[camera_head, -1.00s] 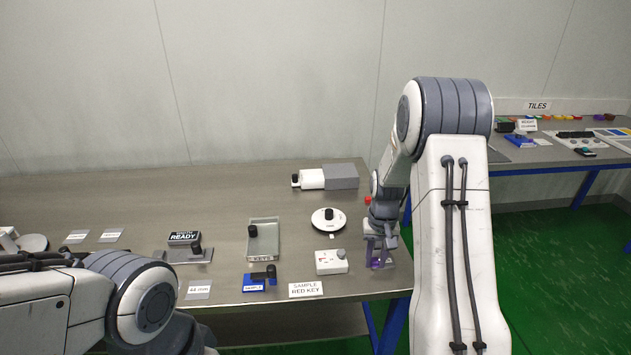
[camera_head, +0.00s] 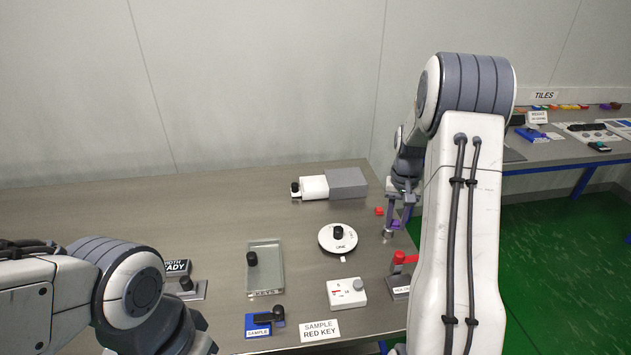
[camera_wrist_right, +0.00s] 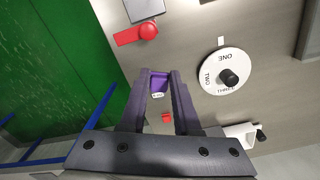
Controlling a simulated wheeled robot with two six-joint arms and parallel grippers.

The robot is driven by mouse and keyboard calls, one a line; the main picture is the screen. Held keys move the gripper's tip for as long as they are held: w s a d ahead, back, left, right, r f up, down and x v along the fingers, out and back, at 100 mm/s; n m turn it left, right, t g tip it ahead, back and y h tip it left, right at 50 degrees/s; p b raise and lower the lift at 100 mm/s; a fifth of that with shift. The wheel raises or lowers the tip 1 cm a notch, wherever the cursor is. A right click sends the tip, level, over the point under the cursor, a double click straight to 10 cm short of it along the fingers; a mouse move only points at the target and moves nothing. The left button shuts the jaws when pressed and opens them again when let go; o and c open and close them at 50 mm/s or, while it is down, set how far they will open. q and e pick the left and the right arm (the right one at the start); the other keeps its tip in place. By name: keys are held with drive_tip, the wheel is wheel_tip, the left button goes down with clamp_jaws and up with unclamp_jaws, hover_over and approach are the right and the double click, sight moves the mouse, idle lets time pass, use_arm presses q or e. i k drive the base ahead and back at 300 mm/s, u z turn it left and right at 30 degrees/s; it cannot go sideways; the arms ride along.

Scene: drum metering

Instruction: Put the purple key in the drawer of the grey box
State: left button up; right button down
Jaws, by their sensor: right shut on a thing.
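The purple key (camera_head: 396,224) is in the jaws of my right gripper (camera_head: 392,226), above the table's right edge. In the right wrist view the purple key (camera_wrist_right: 158,83) shows between the two fingers of the right gripper (camera_wrist_right: 160,84). The grey box (camera_head: 347,182) stands at the back of the table, left of the gripper. Its white drawer (camera_head: 314,187) sticks out to the left and has a black knob at its end. The drawer's inside cannot be made out. The left arm shows at lower left, its gripper out of view.
A white dial (camera_head: 330,243) with a black knob lies left of the gripper. A red key (camera_head: 404,257) sits on a stand at the right edge. A clear tray (camera_head: 265,279) and a white switch box (camera_head: 347,292) stand nearer.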

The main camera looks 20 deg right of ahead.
sight(318, 189)
drive_tip(key=i, duration=0.9)
drive_tip(key=u, duration=0.05)
